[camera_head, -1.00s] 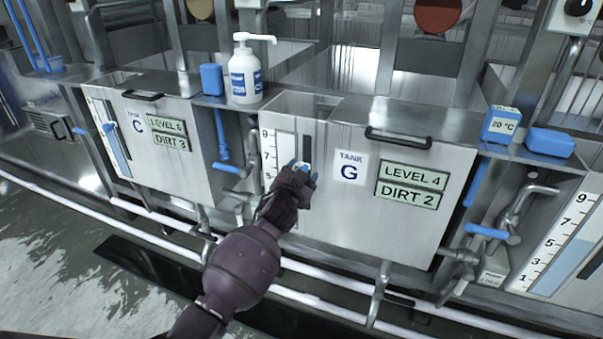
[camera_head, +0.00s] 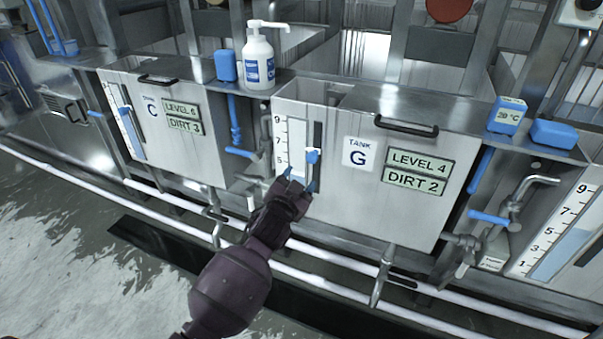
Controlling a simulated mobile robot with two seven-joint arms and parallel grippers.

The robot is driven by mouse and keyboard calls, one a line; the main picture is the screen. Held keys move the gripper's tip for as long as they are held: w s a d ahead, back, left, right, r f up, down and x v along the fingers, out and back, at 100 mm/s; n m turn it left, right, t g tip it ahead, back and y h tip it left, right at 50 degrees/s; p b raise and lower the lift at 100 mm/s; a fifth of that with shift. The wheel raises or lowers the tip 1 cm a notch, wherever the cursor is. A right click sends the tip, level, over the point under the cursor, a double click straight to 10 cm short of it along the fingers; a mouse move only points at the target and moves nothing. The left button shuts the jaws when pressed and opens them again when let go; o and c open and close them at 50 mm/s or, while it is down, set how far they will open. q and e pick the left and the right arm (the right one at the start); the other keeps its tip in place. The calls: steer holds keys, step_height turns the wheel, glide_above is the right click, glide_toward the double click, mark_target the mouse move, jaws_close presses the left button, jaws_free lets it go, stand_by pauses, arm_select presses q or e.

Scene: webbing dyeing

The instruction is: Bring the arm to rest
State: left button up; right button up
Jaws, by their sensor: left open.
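My left arm (camera_head: 232,285) is dark purple and comes in from the bottom. My left gripper (camera_head: 299,181) has blue fingertips and is open and empty. It is in front of the lower part of the level gauge (camera_head: 282,140) on tank G (camera_head: 345,185). A blue slider (camera_head: 313,156) on the gauge shows just above the fingertips. The gripper hides the lower end of the gauge; I cannot tell whether the fingertips touch the tank. My right gripper is not in view.
Tank C (camera_head: 190,155) stands to the left. A white pump bottle (camera_head: 259,62) and a blue block (camera_head: 226,65) stand on the ledge above. Blue-handled valves (camera_head: 490,218) and pipes stick out between tanks. White rails (camera_head: 320,285) run low along the front, with open wet floor (camera_head: 60,260) at left.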

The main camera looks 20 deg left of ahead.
arm_select(q)
steer(key=shift+s, duration=0.2)
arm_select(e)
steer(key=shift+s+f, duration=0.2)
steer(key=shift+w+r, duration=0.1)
arm_select(q)
steer(key=s+a+f+n+g+p, duration=0.1)
steer(key=s+f, duration=0.3)
steer(key=s, duration=0.8)
steer(key=s+a+f+n+g+p, duration=0.1)
steer(key=s+f, duration=0.4)
steer(key=s, duration=0.8)
steer(key=s+a+f+n+g+p, duration=0.2)
steer(key=s+f+g, duration=0.2)
steer(key=s, duration=0.8)
steer(key=shift+s+a+f+g, duration=0.2)
steer(key=shift+s+f+g, duration=0.2)
steer(key=shift+g, duration=0.1)
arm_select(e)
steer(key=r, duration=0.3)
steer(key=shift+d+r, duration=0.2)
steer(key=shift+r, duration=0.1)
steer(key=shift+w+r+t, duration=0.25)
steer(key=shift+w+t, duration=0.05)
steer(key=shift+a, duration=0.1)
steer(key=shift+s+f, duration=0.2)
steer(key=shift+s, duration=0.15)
